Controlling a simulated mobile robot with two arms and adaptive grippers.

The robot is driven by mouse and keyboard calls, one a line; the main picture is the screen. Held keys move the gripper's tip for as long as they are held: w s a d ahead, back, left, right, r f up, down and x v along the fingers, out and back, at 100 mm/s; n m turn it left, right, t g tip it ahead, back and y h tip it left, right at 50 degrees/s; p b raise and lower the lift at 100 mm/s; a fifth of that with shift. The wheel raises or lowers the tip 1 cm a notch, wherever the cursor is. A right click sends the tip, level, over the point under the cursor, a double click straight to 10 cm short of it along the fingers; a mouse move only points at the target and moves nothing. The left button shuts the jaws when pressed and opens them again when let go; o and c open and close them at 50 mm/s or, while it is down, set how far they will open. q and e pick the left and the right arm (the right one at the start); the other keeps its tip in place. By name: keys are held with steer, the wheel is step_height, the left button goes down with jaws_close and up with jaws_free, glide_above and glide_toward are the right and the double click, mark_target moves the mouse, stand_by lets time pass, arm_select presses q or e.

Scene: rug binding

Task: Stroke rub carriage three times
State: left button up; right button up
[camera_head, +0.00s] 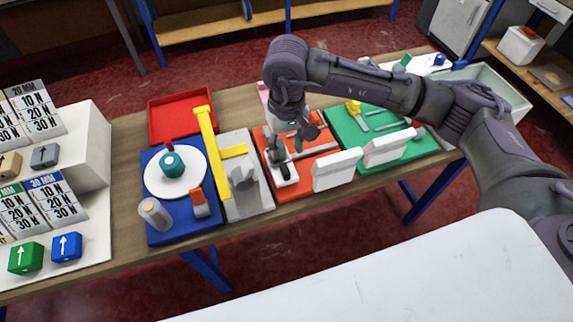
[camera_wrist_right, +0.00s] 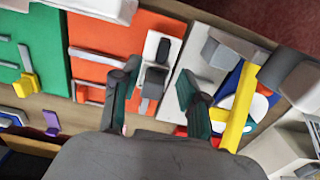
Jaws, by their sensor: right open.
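The carriage that seems to be the rub carriage (camera_head: 286,173) is a white plate with a dark upright handle and a grey block, at the left side of the orange board (camera_head: 310,187). In the right wrist view the carriage (camera_wrist_right: 153,45) shows just beyond the fingers. My right gripper (camera_head: 298,141) hangs over the orange board, pointing down, its fingers spread and empty. In the right wrist view its fingers (camera_wrist_right: 157,84) stand apart on either side of the grey block. The head view partly hides the carriage behind the gripper, and I cannot tell whether they touch. My left gripper is not in view.
Left of the orange board are a grey plate with a yellow post (camera_head: 209,150) and a blue board (camera_head: 185,228) with a white disc. A green board (camera_head: 345,130) lies to the right. White blocks (camera_head: 337,170) stand along the front edge. A red tray (camera_head: 180,120) sits behind.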

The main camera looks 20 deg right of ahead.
mark_target(285, 169)
steer(key=f, duration=0.2)
steer(key=f+p, duration=0.1)
steer(key=f, duration=0.2)
steer(key=f+p, duration=0.1)
steer(key=f, duration=0.1)
steer(key=shift+s+a+f, duration=0.1)
steer(key=shift+a+f, duration=0.15)
steer(key=shift+f, duration=0.5)
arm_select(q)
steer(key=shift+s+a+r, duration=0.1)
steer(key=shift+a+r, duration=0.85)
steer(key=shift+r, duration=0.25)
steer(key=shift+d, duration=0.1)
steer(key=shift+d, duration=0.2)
arm_select(e)
jaws_close()
